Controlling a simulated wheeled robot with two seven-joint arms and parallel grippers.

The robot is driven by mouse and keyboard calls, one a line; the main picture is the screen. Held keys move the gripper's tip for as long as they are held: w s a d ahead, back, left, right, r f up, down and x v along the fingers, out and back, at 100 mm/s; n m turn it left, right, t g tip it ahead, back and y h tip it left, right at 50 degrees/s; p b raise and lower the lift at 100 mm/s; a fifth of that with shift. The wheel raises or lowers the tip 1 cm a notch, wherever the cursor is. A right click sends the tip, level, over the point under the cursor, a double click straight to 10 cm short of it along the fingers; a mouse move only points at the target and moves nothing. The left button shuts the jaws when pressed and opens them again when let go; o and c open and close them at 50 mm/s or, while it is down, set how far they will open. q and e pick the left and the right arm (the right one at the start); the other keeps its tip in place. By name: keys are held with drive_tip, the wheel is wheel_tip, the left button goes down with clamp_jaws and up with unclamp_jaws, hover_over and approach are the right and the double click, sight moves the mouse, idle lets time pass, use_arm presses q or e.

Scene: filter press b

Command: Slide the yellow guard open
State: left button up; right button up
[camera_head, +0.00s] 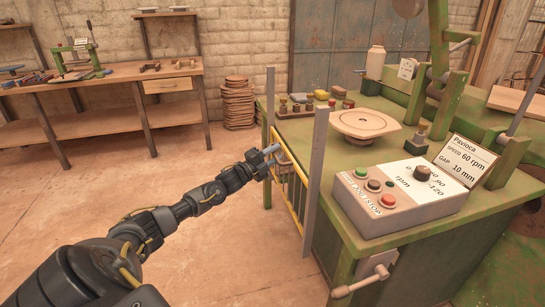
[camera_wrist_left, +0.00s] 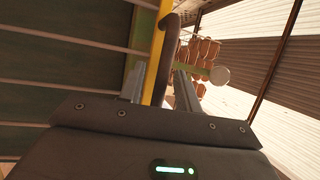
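The yellow guard (camera_head: 291,190) is a frame of thin yellow bars at the left side of the green machine, beside a grey upright post (camera_head: 315,150). My left gripper (camera_head: 272,152) is at the guard's upper left end. In the left wrist view a yellow bar (camera_wrist_left: 157,50) and a dark curved piece (camera_wrist_left: 170,35) run between my left fingers (camera_wrist_left: 160,88). My right gripper is not in view.
The green machine top (camera_head: 290,127) carries a round plate (camera_head: 363,123) and a control box (camera_head: 400,193). A lever (camera_head: 360,283) juts from its front. A wooden workbench (camera_head: 110,75) and a stack of discs (camera_head: 238,103) stand behind. The floor left of the machine is clear.

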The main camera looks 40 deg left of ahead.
use_arm(q)
drive_tip(key=v, duration=1)
drive_tip(key=shift+s, duration=0.4)
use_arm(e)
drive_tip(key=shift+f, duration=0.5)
use_arm(q)
drive_tip(key=shift+a+f, duration=0.1)
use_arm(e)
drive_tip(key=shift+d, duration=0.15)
